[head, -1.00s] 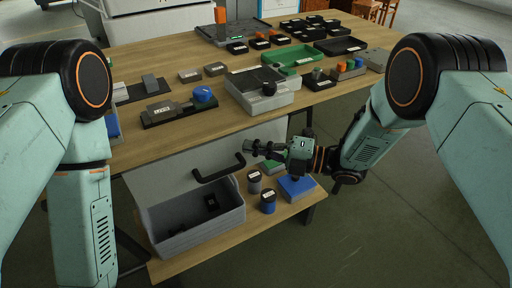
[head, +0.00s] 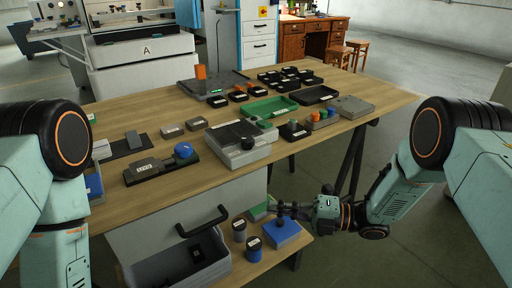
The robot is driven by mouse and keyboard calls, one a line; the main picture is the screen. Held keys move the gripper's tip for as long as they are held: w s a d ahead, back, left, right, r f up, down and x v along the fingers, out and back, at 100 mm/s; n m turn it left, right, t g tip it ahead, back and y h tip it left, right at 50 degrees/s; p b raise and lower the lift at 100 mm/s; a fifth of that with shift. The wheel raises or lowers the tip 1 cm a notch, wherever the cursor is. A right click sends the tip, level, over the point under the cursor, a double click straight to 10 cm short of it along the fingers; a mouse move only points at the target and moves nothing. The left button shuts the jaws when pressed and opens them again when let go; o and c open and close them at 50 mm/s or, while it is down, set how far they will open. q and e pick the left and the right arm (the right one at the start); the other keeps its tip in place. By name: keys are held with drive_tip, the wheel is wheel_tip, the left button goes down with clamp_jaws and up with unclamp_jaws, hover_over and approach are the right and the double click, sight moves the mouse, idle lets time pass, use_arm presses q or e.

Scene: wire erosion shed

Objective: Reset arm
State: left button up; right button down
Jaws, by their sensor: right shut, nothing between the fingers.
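My right gripper (head: 282,209) is shut and empty. It points left at the level of the lower shelf, just past the table's front edge, and overlaps the far side of a blue box (head: 281,235) in the picture. I cannot tell whether it touches the box. My right arm reaches it from the right side. My left arm hangs at the left edge, and its gripper is out of the picture.
The wooden table (head: 340,128) carries a grey device (head: 238,143), a green tray (head: 270,107) and several small labelled blocks. Floor at right is clear.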

drive_tip(key=s+d+f+m+t+h+p, duration=0.15)
drive_tip(key=s+d+f+m+h, duration=0.4)
drive_tip(key=m, duration=0.65)
drive_tip(key=s+d+f+m+t+h, duration=0.2)
drive_tip(key=f+m+h, duration=0.4)
drive_tip(key=f+m, duration=0.45)
drive_tip(key=s+d+r+m+g+h+p, duration=0.1)
drive_tip(key=s+d+m+g+h, duration=0.1)
drive_tip(key=s, duration=0.7)
drive_tip(key=s+d+r+m+g+h+p, duration=0.1)
drive_tip(key=s+d+m+g+h, duration=0.1)
drive_tip(key=s+m, duration=0.3)
drive_tip(key=s+d+r+m+g+h+p, duration=0.1)
drive_tip(key=s+m+g, duration=0.3)
drive_tip(key=s, duration=0.8)
drive_tip(key=shift+s+d+r+h, duration=0.3)
drive_tip(key=shift+s+d+h, duration=0.15)
drive_tip(key=shift+d, duration=0.4)
